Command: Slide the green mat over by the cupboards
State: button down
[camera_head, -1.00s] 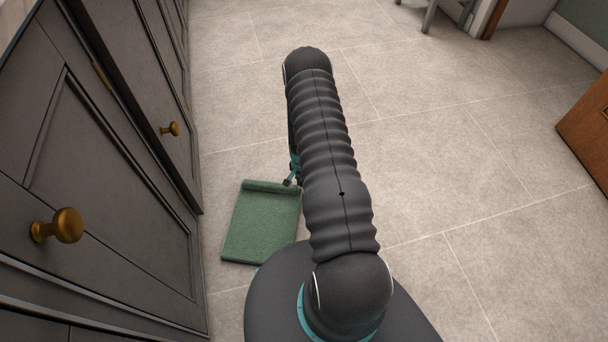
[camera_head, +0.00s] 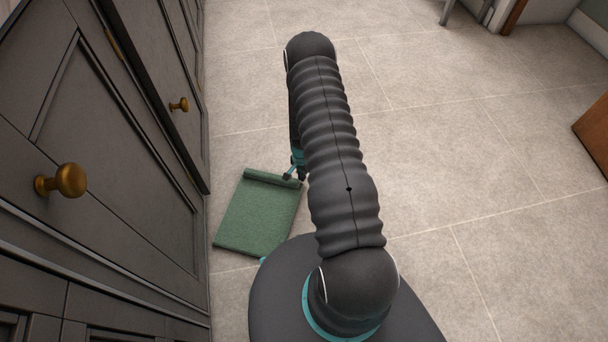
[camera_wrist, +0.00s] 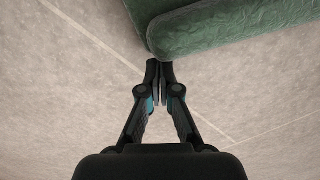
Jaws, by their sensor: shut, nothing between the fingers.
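The green mat (camera_head: 256,218) lies on the floor beside the grey cupboards, with a rolled or raised far edge, and sits slightly turned. Its left side is close to the cupboard fronts. My gripper (camera_head: 294,176) is low at the mat's far right corner, partly hidden by my arm. In the wrist view my gripper (camera_wrist: 159,66) is shut and empty, its tips at the rounded end of the mat's roll (camera_wrist: 235,28). I cannot tell whether the tips touch it.
Dark grey cupboards (camera_head: 130,165) with brass knobs (camera_head: 68,180) line the left side. Tiled floor (camera_head: 460,150) is clear to the right and beyond. A wooden piece (camera_head: 592,125) stands at the right edge, and grey legs (camera_head: 447,12) show at the far top.

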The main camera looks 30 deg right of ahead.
jog(key=shift+w+d, duration=0.1)
jog(key=shift+d, duration=0.25)
jog(key=w+d+b, duration=0.2)
jog(key=d, duration=0.1)
jog(key=shift+b, duration=0.3)
notch_tip(320, 180, up, 10)
jog(key=p, duration=0.1)
jog(key=shift+s+a, duration=0.1)
jog(key=s+a+r+n+g, duration=0.1)
jog(key=s+a+n+g, duration=0.15)
jog(key=s, duration=0.45)
jog(key=s+a+r+n+t+p, duration=0.1)
jog(key=s+a+r, duration=0.4)
jog(key=r, duration=1.2)
jog(key=s+a+r+n+t+p, duration=0.2)
jog(key=s+r, duration=0.6)
jog(key=r, duration=0.9)
jog(key=s+a+r+n+t+p, duration=0.1)
jog(key=s+a+r+n+t, duration=0.4)
jog(key=r, duration=1.3)
jog(key=s+a+n, duration=0.1)
jog(key=a, duration=0.3)
jog(key=shift+s+p, duration=0.15)
jog(key=shift+p, duration=0.15)
